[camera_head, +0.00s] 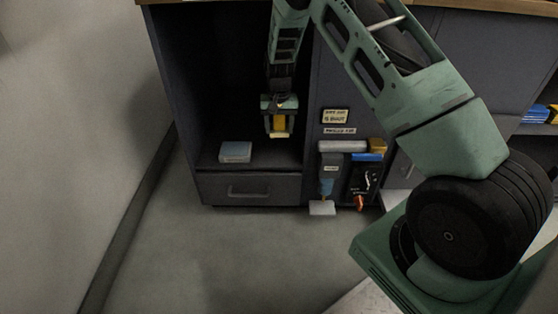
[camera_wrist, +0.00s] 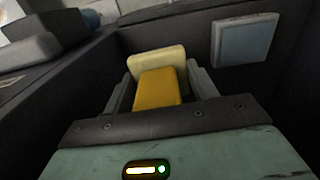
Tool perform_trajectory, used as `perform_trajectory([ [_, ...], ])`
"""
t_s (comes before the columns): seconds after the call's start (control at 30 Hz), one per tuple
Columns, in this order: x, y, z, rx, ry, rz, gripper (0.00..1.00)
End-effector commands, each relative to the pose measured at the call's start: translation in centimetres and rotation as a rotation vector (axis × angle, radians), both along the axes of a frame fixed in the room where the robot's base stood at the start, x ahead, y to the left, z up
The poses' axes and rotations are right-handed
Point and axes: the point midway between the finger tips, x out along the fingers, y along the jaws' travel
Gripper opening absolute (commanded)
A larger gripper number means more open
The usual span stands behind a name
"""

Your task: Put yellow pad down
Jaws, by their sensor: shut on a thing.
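The yellow pad shows in the head view (camera_head: 279,123) between the fingers of my gripper (camera_head: 279,132). It also shows in the wrist view (camera_wrist: 158,88), with a deeper yellow block part nearer the camera and a pale cream part beyond it. My gripper (camera_wrist: 160,92) is shut on it, one grey finger on each side. In the head view the gripper hangs down in front of the dark open compartment of the cabinet, above its floor. I cannot tell whether the pad touches any surface.
A pale blue-grey pad (camera_head: 235,152) lies on the compartment floor to the left; it also shows in the wrist view (camera_wrist: 245,40). Below is a drawer (camera_head: 248,190) with a handle. A panel with labels (camera_head: 336,116) and several mounted items stands right of the compartment.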

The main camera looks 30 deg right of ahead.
Motion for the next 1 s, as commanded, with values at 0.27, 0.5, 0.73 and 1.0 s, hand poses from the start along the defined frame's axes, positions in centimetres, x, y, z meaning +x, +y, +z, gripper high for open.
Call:
perform_trajectory([
  [0.27,0.9,-0.6,-2.8,0.001,-0.002,-0.032,0.36],
  [0.5,0.8,-0.6,-6.6,0.001,-0.003,-0.031,0.36],
  [0.73,0.8,-0.6,-9.1,0.0,-0.001,-0.03,0.36],
  [1.0,0.9,-0.6,-11.7,0.0,-0.004,-0.031,0.36],
])
